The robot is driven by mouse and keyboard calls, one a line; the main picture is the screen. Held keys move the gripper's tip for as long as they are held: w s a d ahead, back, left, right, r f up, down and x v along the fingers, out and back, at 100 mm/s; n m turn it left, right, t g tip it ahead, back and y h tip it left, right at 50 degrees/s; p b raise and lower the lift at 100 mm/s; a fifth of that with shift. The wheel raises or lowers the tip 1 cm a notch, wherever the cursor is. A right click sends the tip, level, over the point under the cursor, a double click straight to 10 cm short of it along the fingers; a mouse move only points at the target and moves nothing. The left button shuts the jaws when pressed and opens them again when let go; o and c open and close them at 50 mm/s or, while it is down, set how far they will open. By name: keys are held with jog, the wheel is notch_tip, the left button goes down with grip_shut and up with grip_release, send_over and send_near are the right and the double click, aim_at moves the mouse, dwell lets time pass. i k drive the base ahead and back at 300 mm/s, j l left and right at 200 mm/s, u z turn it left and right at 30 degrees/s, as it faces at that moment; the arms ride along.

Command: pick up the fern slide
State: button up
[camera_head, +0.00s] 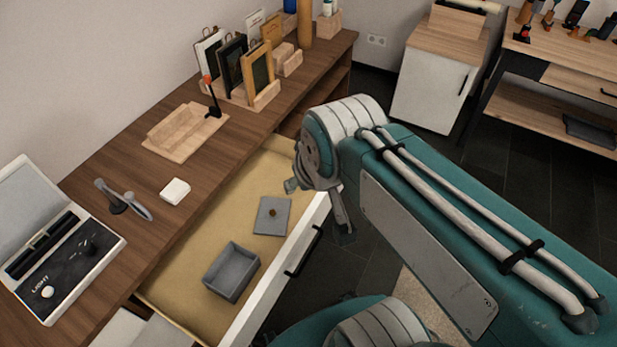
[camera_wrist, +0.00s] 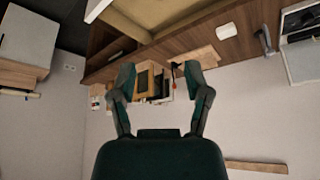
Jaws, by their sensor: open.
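Several framed slides stand upright in a light wooden rack (camera_head: 240,97) on the long wooden desk. A white-edged slide (camera_head: 208,57) is at the left, a dark-framed one (camera_head: 232,66) in the middle and a tan-framed one (camera_head: 258,70) at the right. I cannot tell which shows a fern. In the wrist view, which looks upside down, my gripper (camera_wrist: 160,70) is open and empty, its fingers spread either side of the slides. The tan-framed slide (camera_wrist: 143,82) shows between them, apart from the fingers. In the head view my arm hides most of the gripper.
An open drawer (camera_head: 180,275) holds a grey box (camera_head: 232,272) and a grey lid (camera_head: 272,216). A wooden tray (camera_head: 187,131), a red-tipped black tool (camera_head: 211,95), a white block (camera_head: 174,190) and a light box (camera_head: 62,250) sit on the desk. A white cabinet (camera_head: 430,90) stands behind.

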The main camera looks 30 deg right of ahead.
aim_at(35, 242)
jog(key=u, duration=1.55)
jog(key=i+j+z, duration=0.35)
jog(key=j, duration=0.3)
jog(key=i+j+z, duration=0.2)
jog(key=j, duration=0.15)
jog(key=i+j+z, duration=0.2)
jog(key=j, duration=0.15)
